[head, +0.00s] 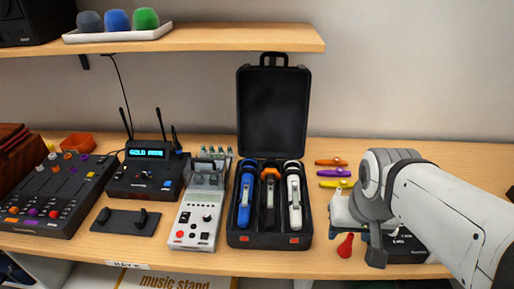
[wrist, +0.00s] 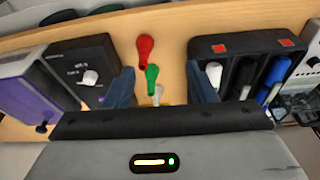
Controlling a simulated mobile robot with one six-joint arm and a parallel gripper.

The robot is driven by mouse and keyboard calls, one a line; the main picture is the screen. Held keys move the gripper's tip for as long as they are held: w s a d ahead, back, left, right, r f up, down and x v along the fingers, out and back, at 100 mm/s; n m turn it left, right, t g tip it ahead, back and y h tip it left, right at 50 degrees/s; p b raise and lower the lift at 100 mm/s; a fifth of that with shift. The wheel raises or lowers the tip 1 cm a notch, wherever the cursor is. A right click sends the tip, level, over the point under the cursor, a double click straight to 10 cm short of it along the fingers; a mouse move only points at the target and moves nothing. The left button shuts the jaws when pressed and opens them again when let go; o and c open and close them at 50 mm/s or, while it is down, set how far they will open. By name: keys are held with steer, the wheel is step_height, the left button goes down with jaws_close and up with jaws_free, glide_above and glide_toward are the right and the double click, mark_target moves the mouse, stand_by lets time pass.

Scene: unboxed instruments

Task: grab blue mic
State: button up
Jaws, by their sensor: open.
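The blue mic (head: 246,203) lies in the left slot of an open black case (head: 270,241), beside a black mic with an orange collar (head: 268,203) and a white mic (head: 293,203). In the wrist view the blue mic (wrist: 273,75) is at the right, outside the jaws, in the far slot of the case. My gripper (head: 376,252) is to the right of the case in the head view, with one finger showing. In the wrist view my gripper (wrist: 162,86) has its two fingers apart, with nothing held between them.
A red shaker (head: 345,246) and a green one (wrist: 152,76) lie between the case and a black box (head: 408,249). Kazoos (head: 334,173) lie behind. A grey recorder (head: 196,220) stands close left of the case. The raised lid (head: 273,110) backs it; a shelf (head: 200,41) overhangs the left.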

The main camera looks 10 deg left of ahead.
steer(key=shift+o, duration=0.2)
steer(key=w+a+r, duration=0.1)
steer(key=w+a, duration=0.7)
steer(key=w, duration=0.1)
steer(key=shift+w+r+t, duration=0.2)
steer(key=shift+w+t, duration=0.1)
steer(key=shift+w, duration=0.1)
steer(key=t, duration=0.1)
glide_toward(247, 180)
steer(key=shift+w+f+n, duration=0.1)
steer(key=shift+f+n, duration=0.2)
steer(key=shift+f, duration=0.55)
steer(key=p+x, duration=0.1)
steer(key=x, duration=0.6)
steer(key=shift+w+f, duration=0.25)
steer(key=shift+c, duration=0.2)
jaws_close()
